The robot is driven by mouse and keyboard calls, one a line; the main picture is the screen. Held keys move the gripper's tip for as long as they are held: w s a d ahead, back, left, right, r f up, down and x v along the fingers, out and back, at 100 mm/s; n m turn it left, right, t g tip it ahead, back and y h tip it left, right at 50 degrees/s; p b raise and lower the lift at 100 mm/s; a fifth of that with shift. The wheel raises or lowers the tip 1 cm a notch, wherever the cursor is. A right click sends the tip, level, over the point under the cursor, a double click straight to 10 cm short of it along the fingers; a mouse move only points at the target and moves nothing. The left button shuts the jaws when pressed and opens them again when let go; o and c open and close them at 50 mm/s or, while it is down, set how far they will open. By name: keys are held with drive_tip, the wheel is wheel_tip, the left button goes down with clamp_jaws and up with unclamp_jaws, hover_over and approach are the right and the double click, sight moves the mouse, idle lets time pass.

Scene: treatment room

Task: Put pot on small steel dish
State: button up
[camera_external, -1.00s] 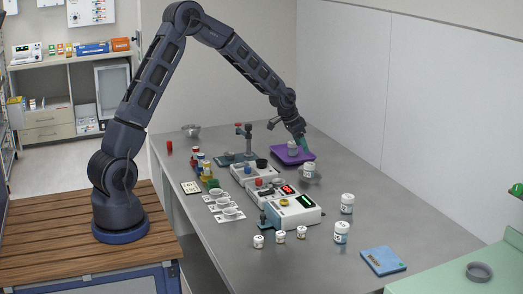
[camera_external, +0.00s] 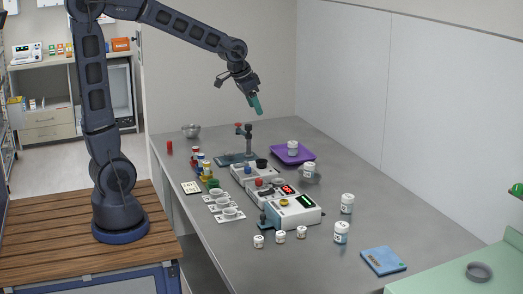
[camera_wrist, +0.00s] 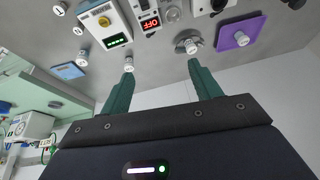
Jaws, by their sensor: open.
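A white-lidded pot (camera_external: 309,168) stands at a small grey steel dish (camera_external: 314,179) near the middle of the table; it looks to be on the dish, though its base is hard to make out. In the wrist view, that pot (camera_wrist: 192,46) overlaps the round dish (camera_wrist: 180,41). Another pot (camera_external: 292,148) stands on a purple tray (camera_external: 304,158). Two more large pots (camera_external: 347,203) (camera_external: 341,232) stand at the right. My gripper (camera_external: 257,105) is raised above the back of the table, clear of them. Its green fingers (camera_wrist: 160,72) are apart with nothing between them.
Control boxes (camera_external: 292,210) and a stand (camera_external: 248,142) occupy the middle. Several small jars (camera_external: 280,237) stand in front. White cups (camera_external: 229,213) and coloured bottles (camera_external: 207,172) line the left. A steel bowl (camera_external: 191,130) is at the back. A blue book (camera_external: 383,260) lies front right.

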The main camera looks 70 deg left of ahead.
drive_tip(key=s+d+r, duration=0.1)
drive_tip(key=s+d, duration=0.1)
drive_tip(key=s, duration=1.1)
drive_tip(key=s+d+r, duration=0.1)
drive_tip(key=s+d, duration=0.1)
drive_tip(key=s, duration=1.1)
drive_tip(key=shift+d+n, duration=0.2)
drive_tip(key=shift+n, duration=0.2)
